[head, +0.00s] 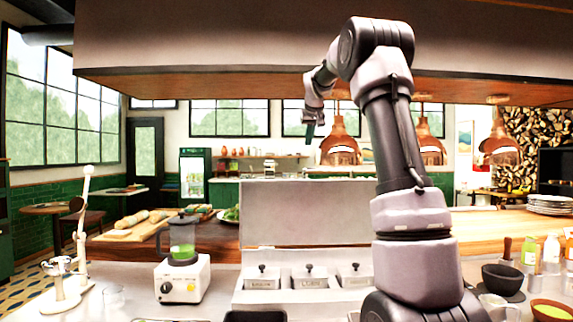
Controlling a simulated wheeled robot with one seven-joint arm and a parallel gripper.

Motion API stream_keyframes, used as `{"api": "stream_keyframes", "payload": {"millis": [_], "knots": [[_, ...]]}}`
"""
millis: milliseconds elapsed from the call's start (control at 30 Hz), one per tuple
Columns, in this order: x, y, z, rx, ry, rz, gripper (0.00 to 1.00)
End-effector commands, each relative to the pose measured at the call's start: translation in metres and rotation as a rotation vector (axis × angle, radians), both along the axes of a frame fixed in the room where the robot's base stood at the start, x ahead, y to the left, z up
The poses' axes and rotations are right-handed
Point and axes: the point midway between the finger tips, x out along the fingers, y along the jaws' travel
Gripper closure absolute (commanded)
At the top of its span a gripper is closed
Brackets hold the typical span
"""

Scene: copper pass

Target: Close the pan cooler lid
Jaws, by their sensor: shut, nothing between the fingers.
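The pan cooler (243,291) stands on the counter ahead of me, with several small lidded pans in its top. Its lid (300,212) is a wide pale panel that stands upright at the back of the cooler, so it is open. My arm covers the right part of the lid and cooler. My gripper (309,135) is shut and empty. It points down in the air and appears above the lid in the picture, apart from it. The fingers are small and dark here.
A blender (183,270) stands left of the cooler, with a white stand (70,270) farther left. A wooden board with bread (140,218) is behind. Copper lamps (341,145) hang near my arm under the hood. Bowls (504,277) and bottles stand at right.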

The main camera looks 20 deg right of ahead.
Motion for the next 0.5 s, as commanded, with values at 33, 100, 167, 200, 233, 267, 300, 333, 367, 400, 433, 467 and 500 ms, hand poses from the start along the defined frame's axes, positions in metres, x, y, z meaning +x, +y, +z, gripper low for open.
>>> {"api": "stream_keyframes", "payload": {"millis": [33,100,167,200,233,267,300,333,367,400,433,467,500], "knots": [[0.008,-0.005,-0.001,-0.009,-0.001,-0.001,1.0],[0.014,-0.008,-0.002,-0.016,-0.002,0.0,1.0],[0.017,-0.01,-0.004,-0.018,-0.003,0.0,1.0],[0.019,-0.01,-0.006,-0.018,-0.003,0.0,1.0],[0.021,-0.01,-0.009,-0.018,-0.002,0.0,1.0],[0.024,-0.011,-0.012,-0.018,-0.002,0.0,1.0],[0.028,-0.012,-0.016,-0.018,-0.001,0.001,1.0],[0.031,-0.012,-0.02,-0.017,-0.001,0.001,1.0],[0.035,-0.013,-0.025,-0.017,0.0,0.001,1.0],[0.04,-0.014,-0.031,-0.016,0.001,0.0,1.0],[0.045,-0.015,-0.035,-0.016,0.0,0.001,1.0],[0.049,-0.016,-0.04,-0.016,0.0,0.001,1.0],[0.054,-0.017,-0.046,-0.016,0.0,0.001,1.0]]}}
